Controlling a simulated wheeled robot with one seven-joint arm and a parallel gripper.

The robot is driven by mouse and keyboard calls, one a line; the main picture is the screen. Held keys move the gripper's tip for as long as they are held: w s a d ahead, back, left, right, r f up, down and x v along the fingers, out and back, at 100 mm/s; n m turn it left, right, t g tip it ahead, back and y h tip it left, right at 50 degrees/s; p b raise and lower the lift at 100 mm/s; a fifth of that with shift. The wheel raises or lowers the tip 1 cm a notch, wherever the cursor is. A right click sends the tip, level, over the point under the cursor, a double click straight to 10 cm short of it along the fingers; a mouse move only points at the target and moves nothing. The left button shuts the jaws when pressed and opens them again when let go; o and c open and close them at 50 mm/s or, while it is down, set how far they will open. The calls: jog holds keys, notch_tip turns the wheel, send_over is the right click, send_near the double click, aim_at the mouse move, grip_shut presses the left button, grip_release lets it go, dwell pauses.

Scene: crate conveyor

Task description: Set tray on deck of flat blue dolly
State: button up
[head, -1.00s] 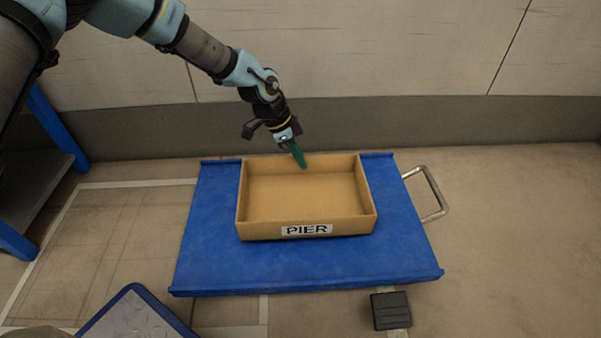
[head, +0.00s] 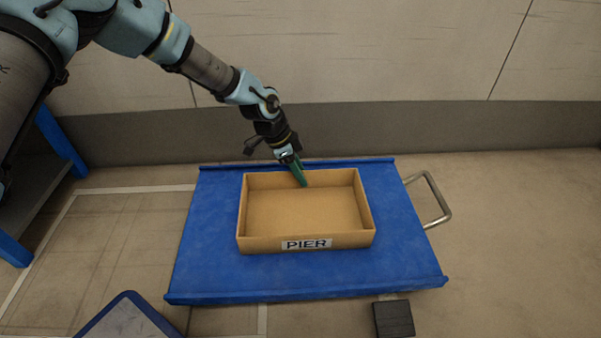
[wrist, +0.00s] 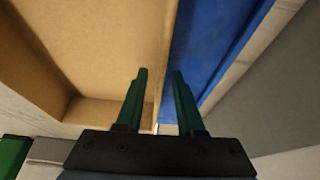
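The tan tray (head: 305,242), with a "PIER" label on its front wall, is level over the deck of the flat blue dolly (head: 215,270). Its whole outline lies within the deck; I cannot tell for sure whether its bottom touches. My gripper (head: 300,178) is at the middle of the tray's far wall, coming down from the upper left. In the wrist view, the green fingers (wrist: 160,88) stand on either side of the tray wall (wrist: 154,50), one inside the tray and one over the blue deck (wrist: 210,35). The tray is empty.
A metal handle (head: 443,205) sticks out from the dolly's right side. A dark block (head: 394,319) lies on the floor in front. A blue-rimmed grey platform (head: 128,318) is at the lower left, and a blue-framed rack (head: 60,140) at the far left. A wall stands behind the dolly.

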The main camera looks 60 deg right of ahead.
jog(key=shift+r, duration=0.15)
jog(key=p+v, duration=0.6)
jog(key=v, duration=0.6)
jog(key=w+a+r+n+t, duration=0.1)
jog(key=w+a+r+n, duration=0.25)
jog(key=w+a, duration=0.45)
jog(key=w+a+r+n+t+y, duration=0.1)
jog(key=w+a+r+n, duration=0.35)
jog(key=a, duration=0.65)
jog(key=w+a+r+n+t, duration=0.1)
jog(key=w+a+n+t, duration=0.1)
jog(key=w+a+n, duration=0.5)
jog(key=a+r+n, duration=0.2)
jog(key=a+n, duration=0.2)
jog(key=a, duration=0.5)
jog(key=s+a+r+n+y, duration=0.1)
jog(key=a+r+n, duration=0.2)
jog(key=a, duration=0.7)
jog(key=a+r+n+t, duration=0.1)
jog(key=a+r+n, duration=0.1)
jog(key=a+n, duration=0.3)
jog(key=a, duration=0.4)
jog(key=shift+s+a+r+n, duration=0.3)
jog(key=shift+s+a+n, duration=0.05)
jog(key=shift+s+n, duration=0.05)
